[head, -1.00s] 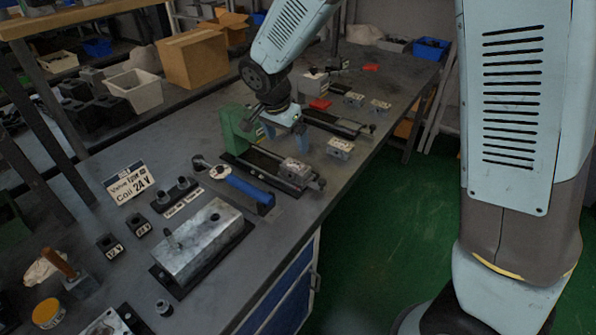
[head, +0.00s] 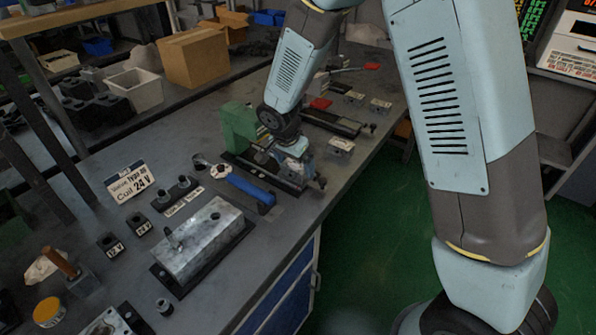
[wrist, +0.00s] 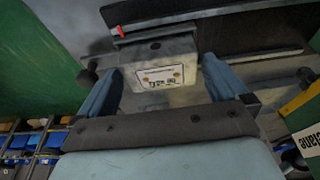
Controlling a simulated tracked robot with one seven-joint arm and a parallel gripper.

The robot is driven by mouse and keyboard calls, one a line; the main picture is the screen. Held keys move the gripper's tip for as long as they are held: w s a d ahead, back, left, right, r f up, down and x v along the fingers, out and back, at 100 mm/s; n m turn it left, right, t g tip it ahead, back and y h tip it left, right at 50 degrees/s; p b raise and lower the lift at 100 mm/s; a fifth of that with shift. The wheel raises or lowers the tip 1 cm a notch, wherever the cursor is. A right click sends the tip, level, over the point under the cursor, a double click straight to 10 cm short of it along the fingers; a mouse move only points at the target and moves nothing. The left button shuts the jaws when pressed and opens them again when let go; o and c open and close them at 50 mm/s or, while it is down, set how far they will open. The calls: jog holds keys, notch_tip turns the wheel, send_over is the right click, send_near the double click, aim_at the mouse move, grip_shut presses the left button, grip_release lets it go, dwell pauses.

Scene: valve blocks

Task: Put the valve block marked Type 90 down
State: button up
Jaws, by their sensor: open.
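A grey metal valve block (wrist: 165,58) sits in the dark vise at the bench's edge. Its face carries a white label that seems to read Type 90, though it is blurred. My gripper (head: 292,168) is down over the vise with its jaws open. In the wrist view the blue left finger (wrist: 100,95) and right finger (wrist: 222,80) stand on either side of the block. In the head view the block is mostly hidden behind my gripper. The vise (head: 238,124) has a green body and a dark rail.
A sign (head: 130,182) reads Valve Type 90, Coil 24 V. A blue handle (head: 250,190) lies just in front of the vise. A large metal block (head: 200,240) stands nearer. More blocks (head: 341,145) sit behind. The green floor (head: 365,225) right of the bench is clear.

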jog(key=shift+f, duration=0.1)
jog(key=c, duration=1.3)
